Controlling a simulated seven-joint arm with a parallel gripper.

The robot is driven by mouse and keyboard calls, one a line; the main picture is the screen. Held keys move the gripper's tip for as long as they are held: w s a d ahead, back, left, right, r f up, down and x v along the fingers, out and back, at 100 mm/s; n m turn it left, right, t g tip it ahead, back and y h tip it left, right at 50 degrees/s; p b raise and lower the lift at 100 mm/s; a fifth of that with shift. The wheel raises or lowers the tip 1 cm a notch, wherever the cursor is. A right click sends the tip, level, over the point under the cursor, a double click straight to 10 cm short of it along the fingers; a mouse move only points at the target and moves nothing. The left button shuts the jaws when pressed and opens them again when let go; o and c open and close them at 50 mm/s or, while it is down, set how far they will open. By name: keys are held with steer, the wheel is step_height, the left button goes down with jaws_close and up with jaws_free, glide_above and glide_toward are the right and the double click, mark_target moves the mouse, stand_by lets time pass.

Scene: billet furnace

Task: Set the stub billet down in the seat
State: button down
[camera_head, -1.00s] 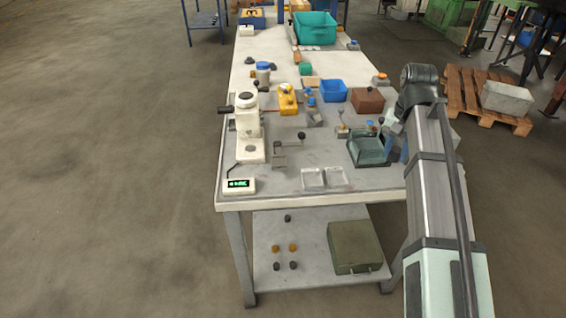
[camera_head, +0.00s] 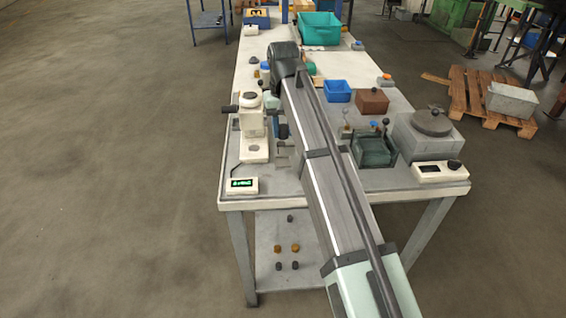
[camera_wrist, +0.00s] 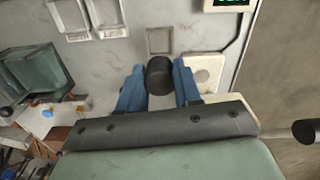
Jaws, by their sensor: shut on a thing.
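The stub billet (camera_wrist: 159,72), a short dark cylinder, is between the two blue fingers of my gripper (camera_wrist: 158,84) in the wrist view. My gripper is shut on it, above the grey tabletop. Just beyond it in the wrist view is a small square grey frame with a recess (camera_wrist: 159,40). To its right is the pale base plate (camera_wrist: 203,74) with a round mark. I cannot tell for sure which of these is the seat.
The white press (camera_head: 254,125) stands close left of my gripper in the head view, with a green-lit display (camera_head: 242,185) in front. A dark green open box (camera_head: 373,147) and a grey block with a round top (camera_head: 430,130) stand right. Two shallow trays (camera_wrist: 103,13) lie nearby.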

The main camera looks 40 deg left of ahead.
mark_target(283, 164)
steer(key=shift+w+a+n, duration=0.2)
steer(key=shift+n, duration=0.2)
steer(key=shift+f, duration=4.9)
steer(key=shift+f, duration=0.4)
steer(key=shift+s+d+f, duration=0.15)
steer(key=shift+d+f, duration=0.05)
steer(key=shift+f, duration=0.1)
steer(key=c, duration=0.9)
jaws_free()
steer(key=shift+o, duration=0.6)
steer(key=shift+r, duration=0.4)
steer(key=r, duration=1.2)
steer(key=shift+a+r, duration=0.2)
steer(key=shift+r, duration=0.1)
steer(key=shift+w, duration=0.2)
